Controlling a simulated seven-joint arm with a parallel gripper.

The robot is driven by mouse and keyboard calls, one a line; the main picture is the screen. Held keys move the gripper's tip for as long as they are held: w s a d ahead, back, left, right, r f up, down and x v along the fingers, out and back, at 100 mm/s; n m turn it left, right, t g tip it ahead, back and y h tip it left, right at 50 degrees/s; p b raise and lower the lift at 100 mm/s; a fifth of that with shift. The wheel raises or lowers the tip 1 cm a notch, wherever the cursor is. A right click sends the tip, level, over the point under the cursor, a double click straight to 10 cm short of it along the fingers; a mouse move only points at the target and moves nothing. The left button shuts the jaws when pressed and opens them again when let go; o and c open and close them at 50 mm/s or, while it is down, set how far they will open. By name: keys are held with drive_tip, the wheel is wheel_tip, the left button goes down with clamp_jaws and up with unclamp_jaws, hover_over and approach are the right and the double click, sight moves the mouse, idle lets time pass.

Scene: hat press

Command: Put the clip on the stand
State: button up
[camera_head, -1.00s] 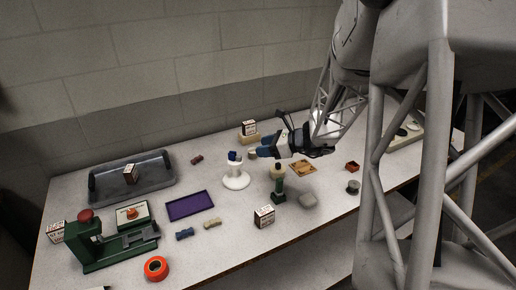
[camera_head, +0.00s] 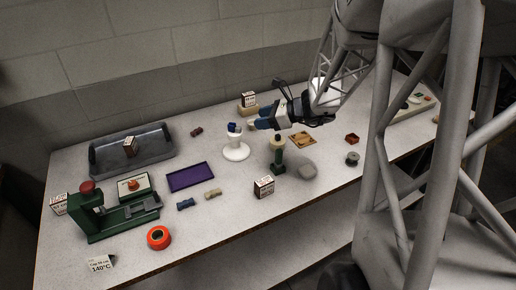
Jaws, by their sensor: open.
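The white stand (camera_head: 236,152) has a round base and stands upright near the middle of the table. A small dark blue piece (camera_head: 232,127) sits at its top; it looks like the clip, but it is too small to be sure. My gripper (camera_head: 261,124), with blue fingers, is open just right of the stand's top, apart from the blue piece. I see nothing held between the fingers. Another blue piece (camera_head: 186,204) and a beige piece (camera_head: 213,193) lie on the table in front of the purple tray.
A green post (camera_head: 278,158) with a pale top and a small box (camera_head: 264,187) stand in front of my gripper. The purple tray (camera_head: 190,176), grey tray (camera_head: 106,178), green press (camera_head: 92,220) and orange ring (camera_head: 159,238) are to the left.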

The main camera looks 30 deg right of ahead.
drive_tip(key=s+a+r+n+g, duration=0.4)
drive_tip(key=s+a+n, duration=0.25)
drive_tip(key=a, duration=0.25)
drive_tip(key=s+a+r+n+h, duration=0.2)
drive_tip(key=s+a+n+h, duration=0.1)
drive_tip(key=s+n, duration=0.3)
drive_tip(key=s+a+r+n+g+h, duration=0.1)
drive_tip(key=s+a+r+n+h, duration=0.1)
drive_tip(key=s+n, duration=0.5)
drive_tip(key=s+a+r+n+g+h, duration=0.1)
drive_tip(key=s+a+r+n+h, duration=0.1)
drive_tip(key=s+n, duration=0.4)
drive_tip(key=s+a+h, duration=0.1)
drive_tip(key=s+h, duration=0.1)
drive_tip(key=shift+s+a+r+h, duration=0.3)
drive_tip(key=shift+a+r+h, duration=0.05)
drive_tip(key=shift+r+h, duration=0.05)
